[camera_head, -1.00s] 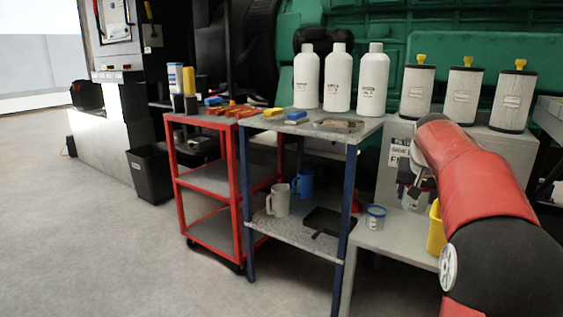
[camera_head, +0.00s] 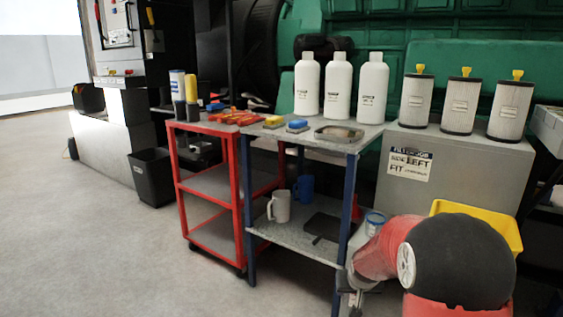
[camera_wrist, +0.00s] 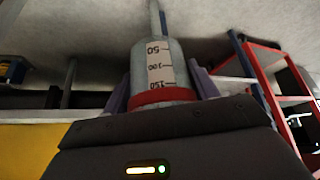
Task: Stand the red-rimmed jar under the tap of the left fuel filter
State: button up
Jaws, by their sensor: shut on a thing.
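The red-rimmed jar (camera_wrist: 160,65) shows in the wrist view as a grey, clear-looking body with a 50–150 scale strip and a red band at the end nearest my wrist. My gripper (camera_wrist: 162,85) is shut on it, with a purple-grey finger on each side. In the head view my gripper (camera_head: 355,283) is low, at the front left of the low grey bench, partly behind my arm; the jar is not clear there. The left fuel filter and its tap cannot be made out. Three pale filter cartridges with yellow tops (camera_head: 416,98) stand on the grey cabinet.
A blue-rimmed jar (camera_head: 375,222) stands on the low bench close to my arm. A yellow bin (camera_head: 482,222) is behind my arm. A blue-legged table (camera_head: 351,195) and a red cart (camera_head: 235,205) stand to the left. The floor in front is free.

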jog(key=s+a+f+n, duration=0.1)
jog(key=s+a+f, duration=0.3)
jog(key=s+f, duration=0.6)
jog(key=shift+s+a+f+y+p, duration=0.2)
jog(key=shift+s+f+y+p, duration=0.2)
jog(key=shift+f, duration=0.1)
jog(key=shift+w, duration=0.1)
